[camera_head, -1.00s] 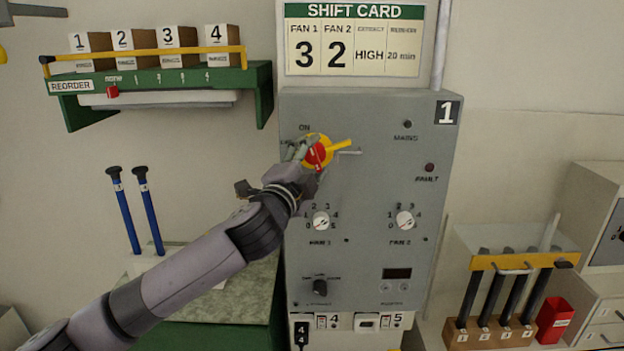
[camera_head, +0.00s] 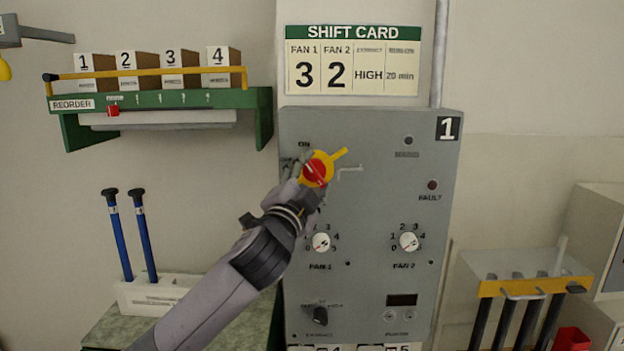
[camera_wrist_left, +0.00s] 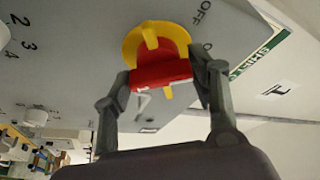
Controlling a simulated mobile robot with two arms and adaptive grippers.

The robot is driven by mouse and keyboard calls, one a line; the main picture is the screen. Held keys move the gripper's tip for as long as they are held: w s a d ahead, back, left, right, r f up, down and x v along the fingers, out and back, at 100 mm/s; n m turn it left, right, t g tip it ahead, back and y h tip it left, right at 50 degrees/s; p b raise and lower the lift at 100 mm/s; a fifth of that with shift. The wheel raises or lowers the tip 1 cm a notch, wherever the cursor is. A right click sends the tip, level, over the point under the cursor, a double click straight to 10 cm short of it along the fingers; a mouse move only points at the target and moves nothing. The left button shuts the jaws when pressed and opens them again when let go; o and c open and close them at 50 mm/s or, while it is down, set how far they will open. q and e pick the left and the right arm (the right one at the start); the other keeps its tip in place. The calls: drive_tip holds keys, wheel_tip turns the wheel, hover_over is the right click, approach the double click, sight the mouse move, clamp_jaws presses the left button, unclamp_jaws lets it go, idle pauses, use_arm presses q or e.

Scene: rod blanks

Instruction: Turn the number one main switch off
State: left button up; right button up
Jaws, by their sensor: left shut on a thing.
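The number one main switch (camera_head: 316,172) is a red handle on a yellow disc, high on the left of the grey panel marked 1 (camera_head: 375,215). A yellow tab on it points up and to the right. "ON" is printed above its upper left. My left gripper (camera_head: 306,173) reaches it from the lower left and covers part of it. In the left wrist view the red handle (camera_wrist_left: 160,74) sits between the two fingers of my left gripper (camera_wrist_left: 163,80), which is shut on it. "OFF" is printed beside the yellow disc there. My right gripper is not in view.
Fan 1 knob (camera_head: 321,242), fan 2 knob (camera_head: 408,242) and a lower black knob (camera_head: 320,315) are on the same panel. A shift card (camera_head: 352,60) hangs above. A green reorder shelf (camera_head: 265,100) is at left; a yellow-barred rack (camera_head: 535,287) at right.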

use_arm(q)
drive_tip(key=o, duration=1.7)
drive_tip(key=v, duration=1.2)
drive_tip(key=shift+d, duration=0.1)
drive_tip(key=shift+s, duration=0.1)
